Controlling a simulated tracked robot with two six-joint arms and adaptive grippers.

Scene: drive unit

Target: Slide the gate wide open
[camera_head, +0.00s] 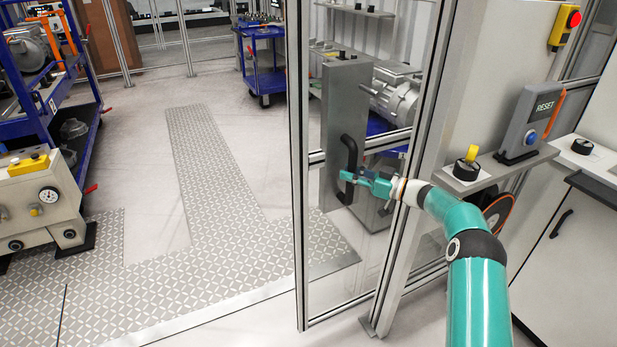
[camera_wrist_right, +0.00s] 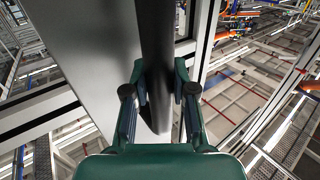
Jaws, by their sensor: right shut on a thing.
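The gate (camera_head: 297,190) is a clear panel in a grey metal frame, right of centre in the head view. Its black bow handle (camera_head: 349,170) sits on a grey plate (camera_head: 345,95). My right gripper (camera_head: 352,178) reaches in from the right and is shut on the lower part of the handle. In the right wrist view the dark handle bar (camera_wrist_right: 156,50) runs between the two fingers of my right gripper (camera_wrist_right: 158,80). Floor shows left of the gate's leading post. My left gripper is not in view.
A grey post (camera_head: 415,170) stands right of the gate, beside a shelf with a RESET box (camera_head: 530,122) and a yellow-topped knob (camera_head: 468,162). A blue rack (camera_head: 45,95) and a machine (camera_head: 40,205) stand at the left. The patterned floor (camera_head: 215,190) between is clear.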

